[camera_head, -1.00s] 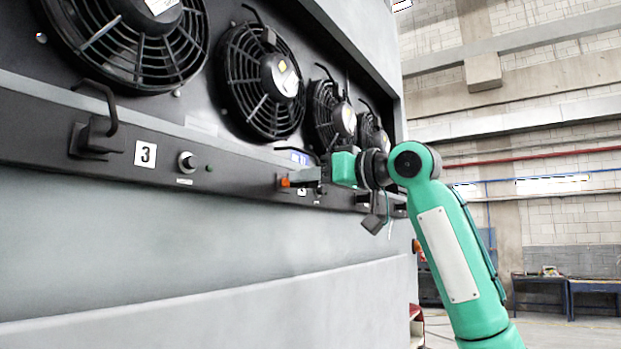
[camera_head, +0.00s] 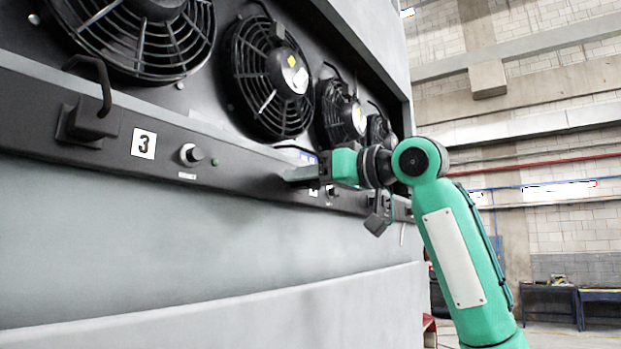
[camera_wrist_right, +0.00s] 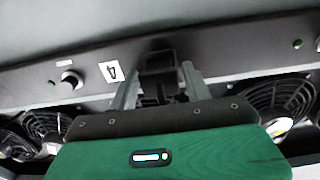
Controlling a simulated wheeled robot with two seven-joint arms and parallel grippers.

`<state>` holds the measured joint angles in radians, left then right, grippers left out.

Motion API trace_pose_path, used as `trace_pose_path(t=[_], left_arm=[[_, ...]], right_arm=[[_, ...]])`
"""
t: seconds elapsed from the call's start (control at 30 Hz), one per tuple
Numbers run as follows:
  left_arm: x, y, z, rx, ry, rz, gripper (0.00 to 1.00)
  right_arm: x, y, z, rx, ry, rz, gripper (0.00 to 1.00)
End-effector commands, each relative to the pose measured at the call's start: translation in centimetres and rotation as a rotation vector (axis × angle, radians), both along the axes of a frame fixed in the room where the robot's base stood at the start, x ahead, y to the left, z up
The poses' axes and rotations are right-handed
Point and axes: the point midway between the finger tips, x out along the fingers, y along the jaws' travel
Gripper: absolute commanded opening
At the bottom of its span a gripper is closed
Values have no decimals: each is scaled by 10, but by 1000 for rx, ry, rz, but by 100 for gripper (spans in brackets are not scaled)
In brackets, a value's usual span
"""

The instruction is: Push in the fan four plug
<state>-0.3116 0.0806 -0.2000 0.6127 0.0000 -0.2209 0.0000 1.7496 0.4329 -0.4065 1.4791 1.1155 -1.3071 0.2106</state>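The fan four plug (camera_wrist_right: 158,68) is a black block on the dark panel strip, beside the upside-down label 4 (camera_wrist_right: 111,72) in the right wrist view. My right gripper (camera_wrist_right: 160,76) has one grey finger on each side of it and looks shut on it. In the head view the right gripper (camera_head: 290,175) reaches the strip from the right, its fingertips close against the panel and covering most of the plug. No orange shows at the plug now. My left gripper is not in view.
The fan three plug (camera_head: 88,124) with its cable loop, the label 3 (camera_head: 143,144) and a knob (camera_head: 191,154) are left along the strip. Several black fans (camera_head: 270,78) sit above. A dark hanging block (camera_head: 378,222) is beside my right wrist.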

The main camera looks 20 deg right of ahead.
Motion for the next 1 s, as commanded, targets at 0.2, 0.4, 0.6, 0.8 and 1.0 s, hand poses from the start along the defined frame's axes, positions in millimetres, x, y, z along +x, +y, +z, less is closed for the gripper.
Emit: trace_pose_path(t=[0.2, 0.4, 0.6, 0.8, 1.0], left_arm=[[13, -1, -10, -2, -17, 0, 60], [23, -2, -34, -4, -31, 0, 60], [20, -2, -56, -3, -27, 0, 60], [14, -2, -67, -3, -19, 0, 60], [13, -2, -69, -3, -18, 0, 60]], right_arm=[[-11, -9, -3, 0, -2, -2, 49], [-42, -33, -6, 1, -3, -3, 49], [-77, -61, -5, 2, -2, -1, 49], [-100, -79, -3, 0, 0, -1, 49], [-107, -85, -1, 1, 1, 0, 49]])
